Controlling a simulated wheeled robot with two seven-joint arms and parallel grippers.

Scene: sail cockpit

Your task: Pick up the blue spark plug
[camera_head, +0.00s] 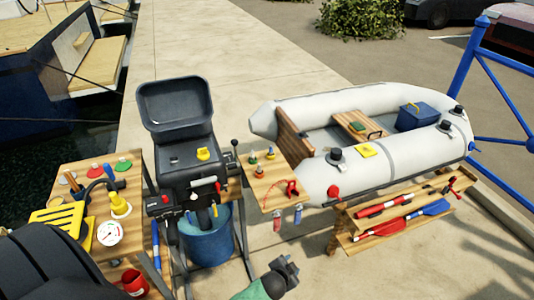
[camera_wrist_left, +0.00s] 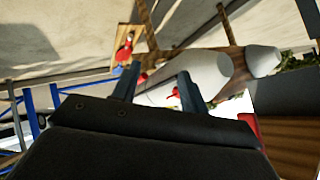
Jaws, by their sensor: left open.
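Several small plug-like pieces stand on a small wooden board (camera_head: 262,190) between the outboard motor and the dinghy in the head view. One with a bluish top (camera_head: 271,153) looks like the blue spark plug, but it is too small to be sure. My right gripper is not in view.
The black outboard motor (camera_head: 180,145) stands over a blue bucket (camera_head: 208,240). A wooden bench (camera_head: 75,170) with tools is at left. The grey dinghy (camera_head: 405,155) and an oar rack (camera_head: 345,240) are at right. A green object (camera_head: 250,290) is at bottom centre.

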